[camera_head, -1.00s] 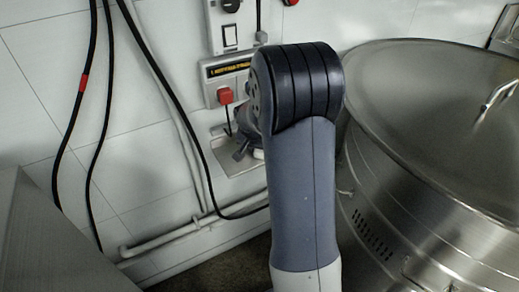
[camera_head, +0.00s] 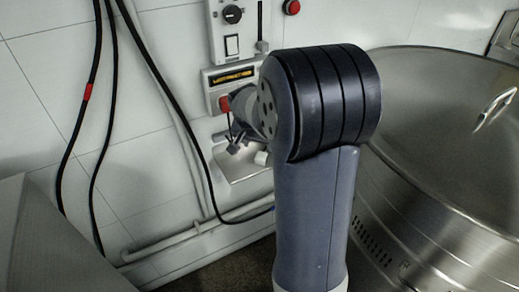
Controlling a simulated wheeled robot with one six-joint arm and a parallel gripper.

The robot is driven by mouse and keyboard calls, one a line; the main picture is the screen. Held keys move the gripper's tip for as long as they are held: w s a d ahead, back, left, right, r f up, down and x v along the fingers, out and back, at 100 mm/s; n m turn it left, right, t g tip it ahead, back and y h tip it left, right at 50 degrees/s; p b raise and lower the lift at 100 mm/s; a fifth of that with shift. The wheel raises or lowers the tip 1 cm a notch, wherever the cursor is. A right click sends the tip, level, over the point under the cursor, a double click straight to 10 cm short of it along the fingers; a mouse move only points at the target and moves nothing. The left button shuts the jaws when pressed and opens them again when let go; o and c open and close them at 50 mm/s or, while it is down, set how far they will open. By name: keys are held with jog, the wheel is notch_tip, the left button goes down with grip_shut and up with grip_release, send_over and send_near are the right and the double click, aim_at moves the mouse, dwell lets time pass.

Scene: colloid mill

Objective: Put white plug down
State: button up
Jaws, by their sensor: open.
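A small white block, which looks like the white plug (camera_head: 262,158), shows at the metal shelf (camera_head: 238,178) on the wall, just right of my gripper. My arm partly covers this spot, and I cannot tell whether the block touches the shelf. My gripper (camera_head: 236,146) is open, small in view, above the shelf and beside the white block. Nothing is clearly seen between its fingers.
Above the shelf is a wall panel with a lit display (camera_head: 232,77) and a red plug (camera_head: 225,104). A white switch (camera_head: 232,45) sits higher. Black cables (camera_head: 108,120) hang at left. A large steel vessel (camera_head: 450,130) stands at right.

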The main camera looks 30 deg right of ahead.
aim_at(261, 157)
jog(key=v, duration=0.4)
jog(key=b+x, duration=0.1)
jog(key=x, duration=1.2)
jog(key=shift+s, duration=0.15)
jog(key=shift+a+f+b, duration=0.1)
jog(key=shift+f+b, duration=0.1)
jog(key=shift+b, duration=0.3)
jog(key=shift+r+p, duration=0.6)
jog(key=shift+p, duration=0.05)
